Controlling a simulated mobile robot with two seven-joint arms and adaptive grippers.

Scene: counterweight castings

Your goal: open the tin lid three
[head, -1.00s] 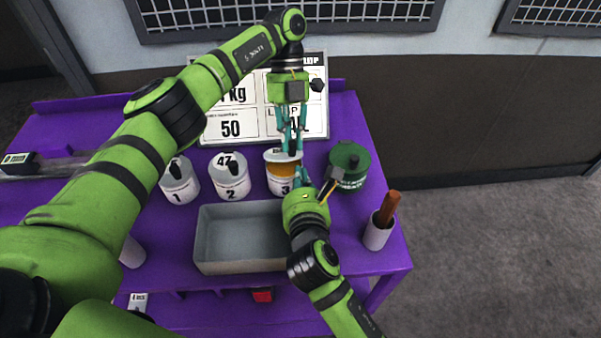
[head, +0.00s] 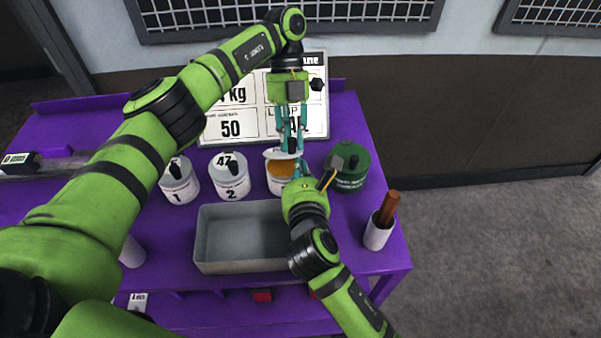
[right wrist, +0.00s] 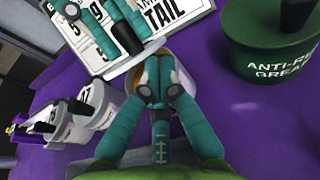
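Tin three (head: 279,187) is a white tin standing at the right end of the numbered tins, with orange-brown showing in its top. Its pale lid (head: 272,154) is raised and tilted above the far side of the opening, apart from at least the near rim. My left gripper (head: 292,148) comes down from above and is shut on the lid's black knob; it also shows in the right wrist view (right wrist: 128,42). My right gripper (head: 303,169) is at the tin's right near side and hides part of it. In the right wrist view its fingertips (right wrist: 161,75) overlap the tin; their grip is unclear.
Tin one (head: 179,187) and tin two (head: 231,183) stand lidded to the left. A green grease tin (head: 350,180) is close on the right. A grey tray (head: 240,267) lies in front; a white cup (head: 376,237) holds a brown handle. A sign (head: 230,127) stands behind.

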